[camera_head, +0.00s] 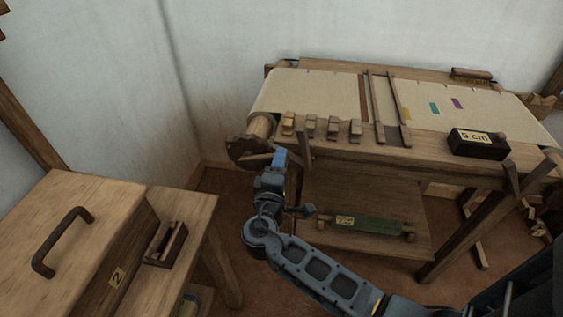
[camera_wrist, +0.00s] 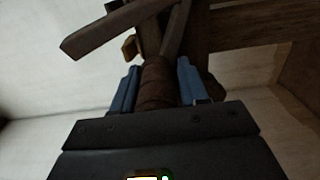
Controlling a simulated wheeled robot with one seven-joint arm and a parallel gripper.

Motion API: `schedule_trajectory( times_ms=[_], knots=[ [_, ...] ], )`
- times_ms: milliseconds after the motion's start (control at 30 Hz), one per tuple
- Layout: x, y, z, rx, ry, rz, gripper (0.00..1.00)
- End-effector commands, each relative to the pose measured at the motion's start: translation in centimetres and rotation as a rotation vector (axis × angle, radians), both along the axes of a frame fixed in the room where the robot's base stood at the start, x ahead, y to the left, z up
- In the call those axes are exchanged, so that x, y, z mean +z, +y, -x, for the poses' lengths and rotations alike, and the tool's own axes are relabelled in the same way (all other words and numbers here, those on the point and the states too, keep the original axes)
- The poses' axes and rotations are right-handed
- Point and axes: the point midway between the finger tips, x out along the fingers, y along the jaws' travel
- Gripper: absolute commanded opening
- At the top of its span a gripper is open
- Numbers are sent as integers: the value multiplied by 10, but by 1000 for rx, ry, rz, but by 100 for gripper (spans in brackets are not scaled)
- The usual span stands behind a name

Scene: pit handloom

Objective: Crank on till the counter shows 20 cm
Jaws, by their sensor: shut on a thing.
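The loom (camera_head: 370,145) stands at the back right with cream cloth (camera_head: 320,92) stretched over its top. The counter (camera_head: 480,144), a dark box at the loom's front right, reads "5 cm". At the loom's left end are a cloth roller (camera_head: 262,126) and a dark toothed wheel (camera_head: 240,147). My gripper (camera_head: 280,157) is beside them. In the wrist view, a brown round crank handle (camera_wrist: 155,88) lies between the blue fingers of my gripper (camera_wrist: 156,75), which are shut on it. Wooden bars (camera_wrist: 118,28) cross just beyond the handle. In the head view the handle is hidden.
Several wooden levers (camera_head: 311,124) line the loom's front edge. A green roll (camera_head: 368,225) lies on the lower shelf. A wooden chest (camera_head: 75,235) marked "2" stands at the left, with a small open box (camera_head: 165,243) beside it. Bare floor lies between chest and loom.

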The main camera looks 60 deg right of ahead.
Motion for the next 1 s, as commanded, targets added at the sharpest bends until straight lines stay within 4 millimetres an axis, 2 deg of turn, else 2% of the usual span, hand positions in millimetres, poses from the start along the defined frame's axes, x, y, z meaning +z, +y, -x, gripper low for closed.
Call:
schedule_trajectory(
  times_ms=[33, 300, 600, 1000],
  knots=[
    [13, 1, -3, 1, 26, 15, 0],
    [25, 4, -10, 1, 179, 71, 0],
    [30, 6, -15, 3, 258, 100, 0],
    [31, 6, -17, 6, 266, 104, 0]
  ],
)
